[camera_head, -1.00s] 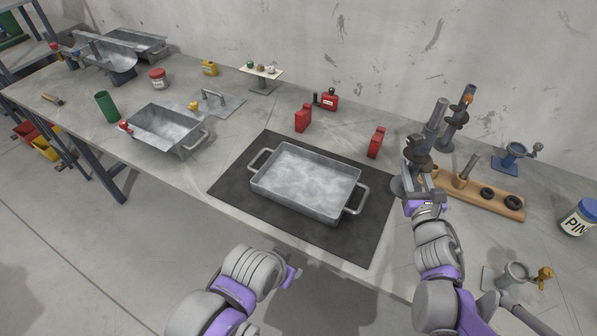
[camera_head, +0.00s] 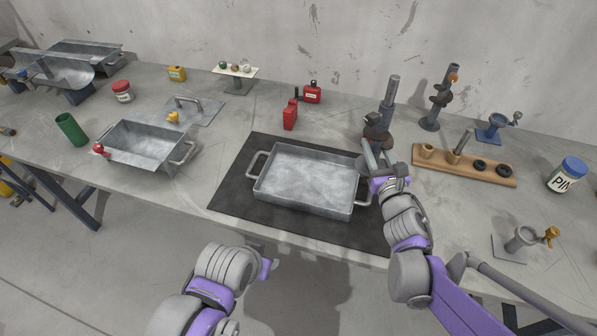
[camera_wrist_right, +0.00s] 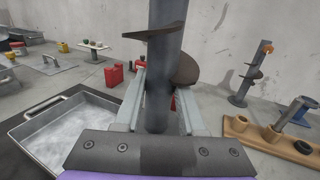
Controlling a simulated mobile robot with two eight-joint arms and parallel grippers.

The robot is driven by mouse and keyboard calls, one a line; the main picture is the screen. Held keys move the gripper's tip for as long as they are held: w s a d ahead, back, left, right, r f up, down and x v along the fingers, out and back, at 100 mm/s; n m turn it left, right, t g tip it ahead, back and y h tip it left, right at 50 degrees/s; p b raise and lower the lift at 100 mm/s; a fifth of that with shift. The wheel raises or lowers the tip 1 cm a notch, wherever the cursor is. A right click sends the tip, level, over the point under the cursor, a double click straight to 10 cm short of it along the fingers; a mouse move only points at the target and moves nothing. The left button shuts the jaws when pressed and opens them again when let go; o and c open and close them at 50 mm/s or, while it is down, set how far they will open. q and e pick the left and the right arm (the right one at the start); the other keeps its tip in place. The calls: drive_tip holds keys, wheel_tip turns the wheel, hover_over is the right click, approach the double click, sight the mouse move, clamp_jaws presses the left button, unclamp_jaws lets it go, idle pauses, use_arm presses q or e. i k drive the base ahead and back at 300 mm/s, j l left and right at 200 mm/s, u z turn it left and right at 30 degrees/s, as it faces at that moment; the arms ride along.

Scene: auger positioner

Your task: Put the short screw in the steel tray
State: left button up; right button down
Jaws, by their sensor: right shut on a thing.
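A grey screw (camera_head: 389,93) with dark flights stands upright in my right gripper (camera_head: 376,152). In the right wrist view the fingers (camera_wrist_right: 160,98) are shut around the screw's shaft (camera_wrist_right: 161,75). A second screw (camera_head: 443,97) with an orange tip stands upright on a base further right. I cannot tell by size which one is the short screw. The empty steel tray (camera_head: 300,202) lies on a black mat, just left of the right gripper; its wall also shows in the wrist view (camera_wrist_right: 50,150). My left gripper (camera_head: 270,268) is low in front of the table; its jaws are unclear.
A wooden rack (camera_head: 480,175) with rings stands right of the right gripper. Red cans (camera_head: 290,115) stand behind the tray. A second metal tray (camera_head: 140,160) is to the left. A small clamp (camera_head: 520,238) sits at the front right.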

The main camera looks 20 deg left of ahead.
sight(338, 198)
drive_tip(key=j, duration=0.85)
drive_tip(key=k+j, duration=0.15)
drive_tip(key=j, duration=0.65)
